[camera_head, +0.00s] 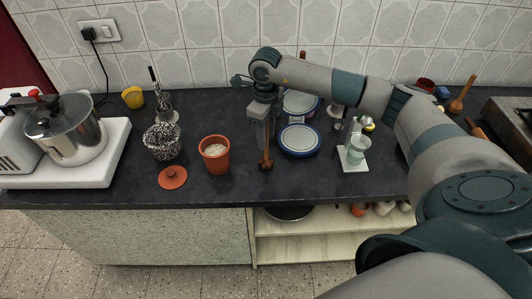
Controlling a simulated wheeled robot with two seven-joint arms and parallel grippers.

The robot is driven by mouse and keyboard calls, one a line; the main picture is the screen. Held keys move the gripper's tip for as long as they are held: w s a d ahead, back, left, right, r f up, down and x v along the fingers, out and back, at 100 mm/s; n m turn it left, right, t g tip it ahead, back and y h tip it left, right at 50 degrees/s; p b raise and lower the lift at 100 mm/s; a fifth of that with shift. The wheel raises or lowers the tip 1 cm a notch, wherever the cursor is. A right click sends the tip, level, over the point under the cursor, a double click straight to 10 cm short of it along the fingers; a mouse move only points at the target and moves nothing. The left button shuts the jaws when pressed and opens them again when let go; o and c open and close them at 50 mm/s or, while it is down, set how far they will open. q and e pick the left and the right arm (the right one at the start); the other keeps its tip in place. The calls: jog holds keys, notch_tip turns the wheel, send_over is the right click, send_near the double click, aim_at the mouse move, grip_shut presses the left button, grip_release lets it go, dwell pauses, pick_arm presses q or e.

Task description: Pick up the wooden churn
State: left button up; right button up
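A wooden churn (266,150), a brown stick with a wider knobbed lower end, shows in the head view near the middle of the dark counter. My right gripper (262,120) points down at the upper part of its stick, and the arm reaches in from the right. The gripper hides the top of the stick. The fingers are too small to tell whether they are closed on it. The knobbed end appears at or just above the counter surface. My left gripper is out of view.
A terracotta pot (215,157), its lid (172,178) and a speckled pot (162,143) are left of the churn. A glass on a white coaster (355,160) and another wooden utensil (460,97) are farther right.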

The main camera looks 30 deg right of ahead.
grip_shut()
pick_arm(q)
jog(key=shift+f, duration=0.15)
pick_arm(e)
jog(key=shift+r, duration=0.15)
pick_arm(q)
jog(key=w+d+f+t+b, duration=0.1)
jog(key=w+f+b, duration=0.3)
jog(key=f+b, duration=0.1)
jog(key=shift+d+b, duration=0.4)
jog(key=shift+b, duration=0.3)
pick_arm(e)
jog(key=s+r, duration=1)
jog(key=s, duration=0.1)
jog(key=shift+s+d+r, duration=0.15)
jog(key=shift+s+r, duration=0.2)
jog(key=shift+s, duration=0.05)
